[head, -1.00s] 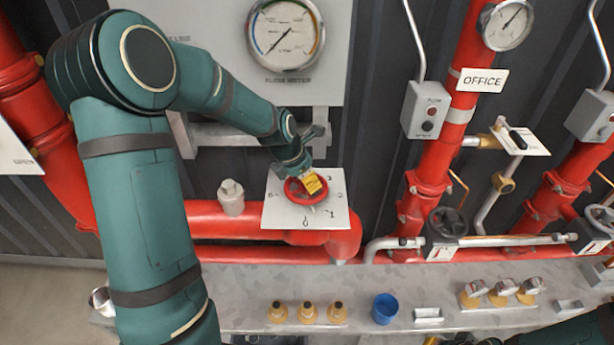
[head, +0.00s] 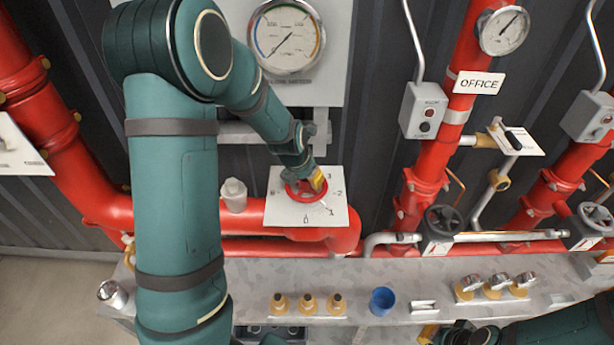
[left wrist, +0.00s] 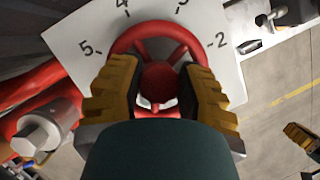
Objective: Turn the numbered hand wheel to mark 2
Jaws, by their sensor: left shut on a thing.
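The red hand wheel (head: 301,195) sits on a white plate (head: 285,212) numbered around its edge, with 2 to its right and 0 at the bottom. A pale pointer at the wheel's lower right seems to lie close to mark 1. My left gripper (head: 316,181) is shut on the wheel's upper right part. In the left wrist view the yellow fingers of my left gripper (left wrist: 158,75) straddle the wheel (left wrist: 158,40) and its hub; marks 2, 4 and 5 show. My right gripper (head: 428,334) is partly visible at the bottom edge, low beside the bench.
A grey bench (head: 250,285) below holds brass fittings (head: 308,304), a blue cup (head: 382,301) and a metal cup (head: 112,293). Red pipes run behind. A large gauge (head: 286,36) hangs above, and a black valve wheel (head: 445,222) stands to the right.

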